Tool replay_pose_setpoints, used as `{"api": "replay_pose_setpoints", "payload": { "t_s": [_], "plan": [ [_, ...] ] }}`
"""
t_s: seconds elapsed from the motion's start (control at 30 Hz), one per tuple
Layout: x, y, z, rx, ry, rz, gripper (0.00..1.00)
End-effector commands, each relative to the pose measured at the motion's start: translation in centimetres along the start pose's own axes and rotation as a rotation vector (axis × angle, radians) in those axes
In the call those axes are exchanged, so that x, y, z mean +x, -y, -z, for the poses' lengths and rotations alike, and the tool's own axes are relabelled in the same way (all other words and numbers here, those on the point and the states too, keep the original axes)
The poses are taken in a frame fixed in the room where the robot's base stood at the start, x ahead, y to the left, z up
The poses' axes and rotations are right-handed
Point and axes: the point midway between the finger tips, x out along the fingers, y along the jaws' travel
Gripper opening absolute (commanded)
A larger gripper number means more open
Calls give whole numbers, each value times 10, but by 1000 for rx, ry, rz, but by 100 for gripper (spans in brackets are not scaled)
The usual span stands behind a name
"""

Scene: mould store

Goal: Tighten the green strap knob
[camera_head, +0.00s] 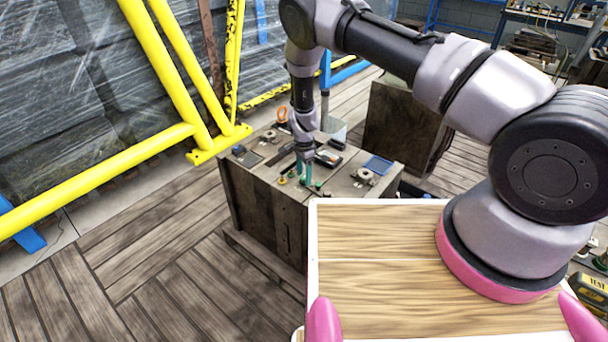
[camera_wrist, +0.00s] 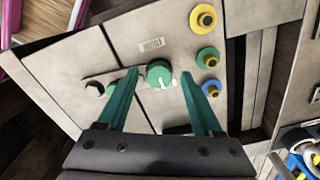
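In the wrist view, the green strap knob (camera_wrist: 154,70) is a round green cap with a white mark on its lower edge. It sits on a pale strap across the top of the wooden crate (camera_wrist: 120,35). My gripper (camera_wrist: 158,75) has two teal fingers spread apart, one on either side of the knob, with a visible gap on each side. I cannot tell how far the fingertips are above the crate top. In the head view my gripper (camera_head: 304,175) points down over the crate's front part (camera_head: 262,205); the fingers partly hide that area.
A blue tray (camera_head: 378,165) lies on the crate's right side. Yellow rails (camera_head: 110,160) stand at left.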

Motion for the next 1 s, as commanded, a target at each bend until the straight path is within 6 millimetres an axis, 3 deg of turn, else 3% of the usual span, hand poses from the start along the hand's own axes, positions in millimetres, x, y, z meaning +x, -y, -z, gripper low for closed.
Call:
{"api": "replay_pose_setpoints", "payload": {
  "t_s": [0.37,0.8,1.0],
  "plan": [
    [-4,0,0,0,0,-1,69],
    [-84,0,0,0,1,1,69],
    [-104,0,0,-1,-1,-1,69]
  ]
}}
